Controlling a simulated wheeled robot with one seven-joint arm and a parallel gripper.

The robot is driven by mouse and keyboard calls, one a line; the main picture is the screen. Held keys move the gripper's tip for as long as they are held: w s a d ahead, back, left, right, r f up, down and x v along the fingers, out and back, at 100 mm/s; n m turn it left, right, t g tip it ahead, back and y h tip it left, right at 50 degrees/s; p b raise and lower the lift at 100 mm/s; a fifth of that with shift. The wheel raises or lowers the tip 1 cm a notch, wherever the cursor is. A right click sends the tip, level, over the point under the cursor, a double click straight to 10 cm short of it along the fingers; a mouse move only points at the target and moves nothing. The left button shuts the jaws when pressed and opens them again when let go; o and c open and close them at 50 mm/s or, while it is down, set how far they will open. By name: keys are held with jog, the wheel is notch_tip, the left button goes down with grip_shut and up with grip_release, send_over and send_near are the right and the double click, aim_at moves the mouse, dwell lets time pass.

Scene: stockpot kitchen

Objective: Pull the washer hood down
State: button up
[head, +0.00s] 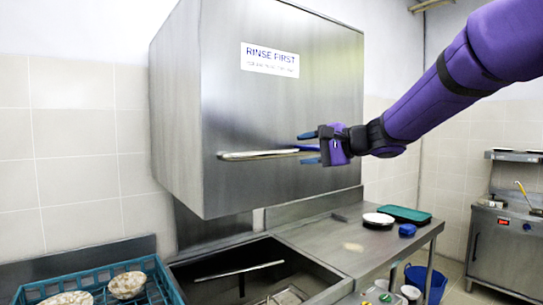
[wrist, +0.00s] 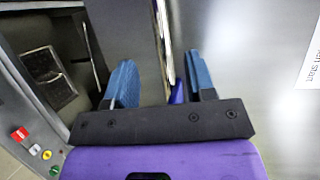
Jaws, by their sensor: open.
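The washer hood (head: 270,100) is a large steel box, raised well above the washer's open basin (head: 240,270). A bar handle (head: 250,155) runs across the lower part of its front. My gripper (head: 301,148) is open at the right end of this handle, one blue finger above it and one below. In the wrist view, the handle (wrist: 163,40) runs between the two spread fingers, and the hood face (wrist: 245,55) fills the right side. I cannot tell whether either finger touches the handle.
A blue rack (head: 160,280) with bowls stands at the lower left. The right steel counter (head: 340,245) holds a white plate (head: 378,219), a green tray (head: 404,214) and a small blue item (head: 407,229). A blue bucket (head: 425,283) and a steel unit (head: 505,250) stand at right.

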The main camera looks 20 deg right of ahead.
aim_at(275, 154)
jog(key=x, duration=1)
jog(key=shift+w+a, duration=0.25)
jog(key=shift+f, duration=0.1)
grip_shut()
